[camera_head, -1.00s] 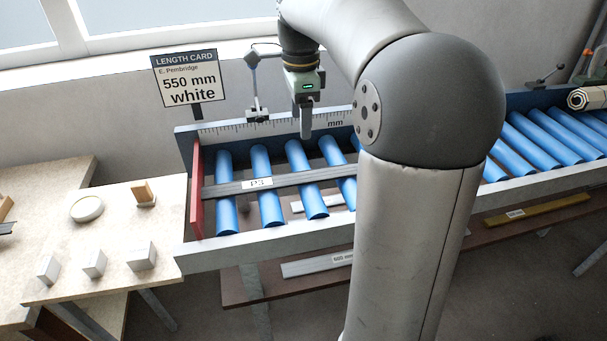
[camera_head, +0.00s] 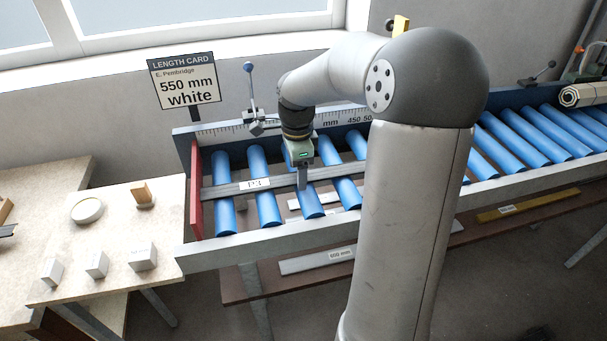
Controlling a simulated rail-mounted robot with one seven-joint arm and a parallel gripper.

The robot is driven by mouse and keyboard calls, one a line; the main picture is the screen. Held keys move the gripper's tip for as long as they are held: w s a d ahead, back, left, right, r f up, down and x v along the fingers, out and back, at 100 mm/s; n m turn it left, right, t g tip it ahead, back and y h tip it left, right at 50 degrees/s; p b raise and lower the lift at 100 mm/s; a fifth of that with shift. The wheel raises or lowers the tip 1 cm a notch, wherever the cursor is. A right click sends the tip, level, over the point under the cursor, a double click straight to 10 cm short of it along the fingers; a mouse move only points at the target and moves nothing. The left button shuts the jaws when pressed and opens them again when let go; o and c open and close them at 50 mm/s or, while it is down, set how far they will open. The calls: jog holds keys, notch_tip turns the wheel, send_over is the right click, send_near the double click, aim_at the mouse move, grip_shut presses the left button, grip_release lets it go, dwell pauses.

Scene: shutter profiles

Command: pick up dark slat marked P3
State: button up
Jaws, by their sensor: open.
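The dark slat marked P3 (camera_head: 230,190) lies across the blue rollers, its left end close to the red end stop (camera_head: 195,188). A white P3 label is on it near the left. Its right part passes behind my arm and is hidden. My gripper (camera_head: 302,186) points down at the slat, to the right of the label. Its finger overlaps the slat in this view. The jaws are open; I cannot tell whether they stand around the slat or just above it.
A length card (camera_head: 186,84) reading 550 mm white stands behind the roller bed. A lever clamp (camera_head: 252,110) is at the ruled back fence. A side table (camera_head: 110,225) at left carries small blocks and a ring. Other slats lie on the shelf (camera_head: 240,287) below.

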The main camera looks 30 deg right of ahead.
jog(key=shift+f, duration=0.1)
jog(key=c, duration=1.1)
jog(key=shift+c, duration=0.3)
